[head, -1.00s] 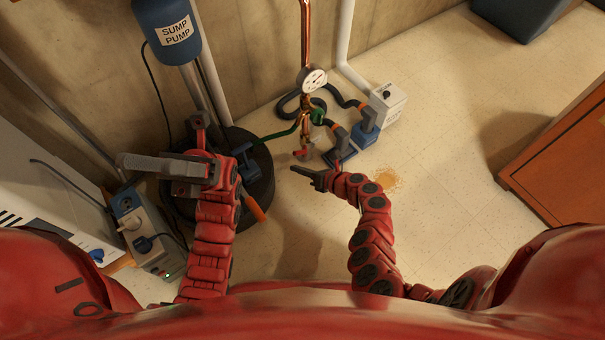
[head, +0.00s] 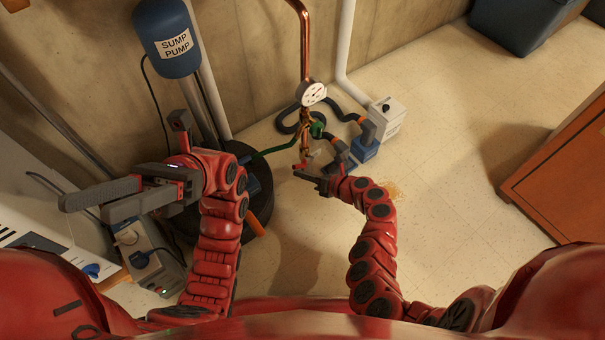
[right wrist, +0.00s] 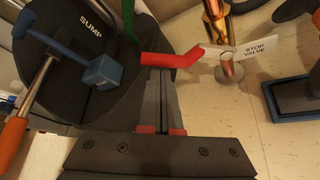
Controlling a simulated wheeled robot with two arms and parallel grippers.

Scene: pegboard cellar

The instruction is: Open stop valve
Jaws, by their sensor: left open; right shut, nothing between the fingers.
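The stop valve's red lever (right wrist: 172,60) sticks out sideways from the copper pipe (right wrist: 217,22), pointing left in the right wrist view. A white "STOP VALVE" tag (right wrist: 248,52) hangs at the pipe beside it. In the head view the red lever (head: 300,166) is small, low on the pipe below the round gauge. My right gripper (right wrist: 158,76) is shut and empty, its fingertips right at the lever's near side; I cannot tell whether they touch. In the head view my right gripper (head: 303,175) is beside the valve. My left gripper (head: 88,205) is open and empty, far left.
A blue sump pump tank (head: 167,38) stands over the black sump lid (right wrist: 85,50). A blue-and-white unit (head: 382,120) with dark hoses stands right of the pipe. Floor in front is mostly clear.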

